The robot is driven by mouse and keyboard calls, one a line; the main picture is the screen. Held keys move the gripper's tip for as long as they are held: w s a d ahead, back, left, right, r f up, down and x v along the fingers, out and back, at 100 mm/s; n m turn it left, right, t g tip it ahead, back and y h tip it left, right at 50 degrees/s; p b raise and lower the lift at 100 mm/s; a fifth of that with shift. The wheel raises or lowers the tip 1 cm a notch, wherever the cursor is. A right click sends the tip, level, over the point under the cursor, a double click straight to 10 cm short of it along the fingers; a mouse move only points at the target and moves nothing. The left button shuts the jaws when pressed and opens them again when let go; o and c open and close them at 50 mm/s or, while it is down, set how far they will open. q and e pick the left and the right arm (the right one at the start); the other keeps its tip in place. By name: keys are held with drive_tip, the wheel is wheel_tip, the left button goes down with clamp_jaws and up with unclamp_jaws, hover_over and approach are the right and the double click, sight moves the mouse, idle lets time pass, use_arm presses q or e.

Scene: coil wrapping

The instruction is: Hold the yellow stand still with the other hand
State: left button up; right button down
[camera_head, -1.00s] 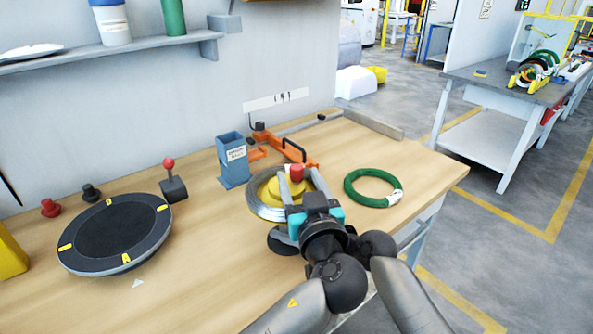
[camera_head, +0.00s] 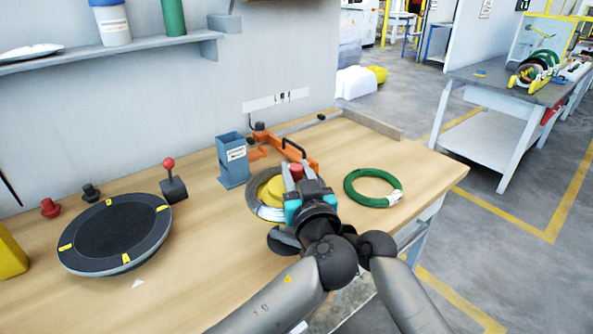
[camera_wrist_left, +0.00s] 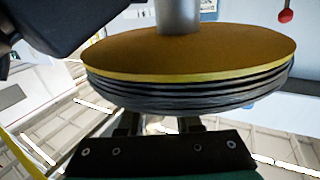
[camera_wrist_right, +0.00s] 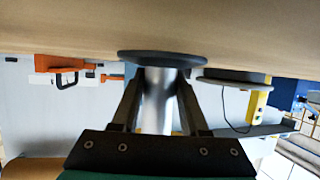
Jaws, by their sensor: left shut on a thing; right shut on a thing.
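The yellow stand (camera_head: 274,190) is on the bench, with a grey coil (camera_head: 252,203) around it and a red knob (camera_head: 297,170) on top. My left gripper (camera_head: 298,169) is at the top, its fingers on both sides of the red knob and shut on it. The left wrist view shows the yellow disc (camera_wrist_left: 190,50) and stacked coil turns (camera_wrist_left: 190,92); they hide the grip. In the right wrist view, my right gripper (camera_wrist_right: 156,85) is shut on the silver post (camera_wrist_right: 158,103), near the dark round base (camera_wrist_right: 162,58). My left arm hides that grip in the head view.
A green coil (camera_head: 373,187) lies to the right. An orange clamp (camera_head: 300,154) and a blue-grey box holder (camera_head: 233,163) stand behind. A dark turntable (camera_head: 113,232) is at left. The front middle bench (camera_head: 215,255) is clear.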

use_arm(q)
clamp_jaws()
use_arm(e)
drive_tip(key=shift+w+r, duration=0.1)
drive_tip(key=shift+r, duration=0.15)
use_arm(q)
drive_tip(key=shift+h, duration=0.3)
drive_tip(key=m+h, duration=0.2)
drive_tip(key=h, duration=0.1)
drive_tip(key=shift+a+f, duration=0.1)
drive_tip(key=shift+m+g+h, duration=0.6)
drive_tip(key=shift+m+h, duration=1.6)
drive_tip(key=shift+h, duration=1.3)
drive_tip(key=o, duration=0.7)
unclamp_jaws()
